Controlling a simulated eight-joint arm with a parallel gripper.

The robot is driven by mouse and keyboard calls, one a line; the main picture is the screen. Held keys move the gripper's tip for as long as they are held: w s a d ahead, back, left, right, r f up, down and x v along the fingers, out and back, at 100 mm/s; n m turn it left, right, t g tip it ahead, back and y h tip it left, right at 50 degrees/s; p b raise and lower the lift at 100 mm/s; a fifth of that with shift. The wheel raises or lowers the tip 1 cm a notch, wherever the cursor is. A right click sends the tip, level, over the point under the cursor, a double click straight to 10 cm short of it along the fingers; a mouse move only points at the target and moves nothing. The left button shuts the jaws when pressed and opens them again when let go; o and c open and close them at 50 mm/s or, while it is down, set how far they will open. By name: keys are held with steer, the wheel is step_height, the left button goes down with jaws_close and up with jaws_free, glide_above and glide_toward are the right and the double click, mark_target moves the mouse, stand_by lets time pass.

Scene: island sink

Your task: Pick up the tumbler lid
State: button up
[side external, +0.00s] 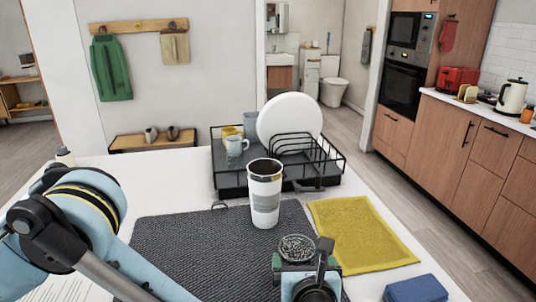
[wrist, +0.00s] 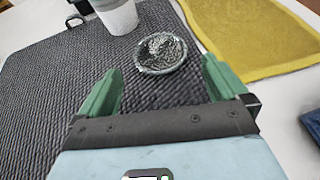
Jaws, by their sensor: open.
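The tumbler lid (wrist: 161,53) is a round disc with a pale rim and a dark, patterned top, lying on the dark ribbed mat. It also shows in the side external view (side external: 296,248), just beyond my gripper. My gripper (wrist: 160,80) is open, with its green fingers spread apart and nothing between them. The lid lies ahead of the fingertips, roughly centred between them. The white tumbler (side external: 264,193) with a grey band stands upright and open-topped on the mat behind the lid. Its lower part shows at the top of the wrist view (wrist: 117,14).
A dark mat (side external: 180,250) covers the counter's middle. A yellow cloth (side external: 358,232) lies to its right, with a blue sponge (side external: 415,289) nearer. Behind the tumbler, a black dish rack (side external: 335,172) holds a white plate (side external: 290,118) and several cups.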

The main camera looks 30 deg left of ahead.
mark_target(297, 250)
steer(key=shift+f+x, duration=0.1)
steer(key=shift+x, duration=1.6)
steer(key=shift+f+x, duration=0.15)
steer(key=shift+x, duration=1.6)
steer(key=shift+s, duration=0.15)
steer(key=shift+c, duration=0.3)
steer(key=c, duration=0.7)
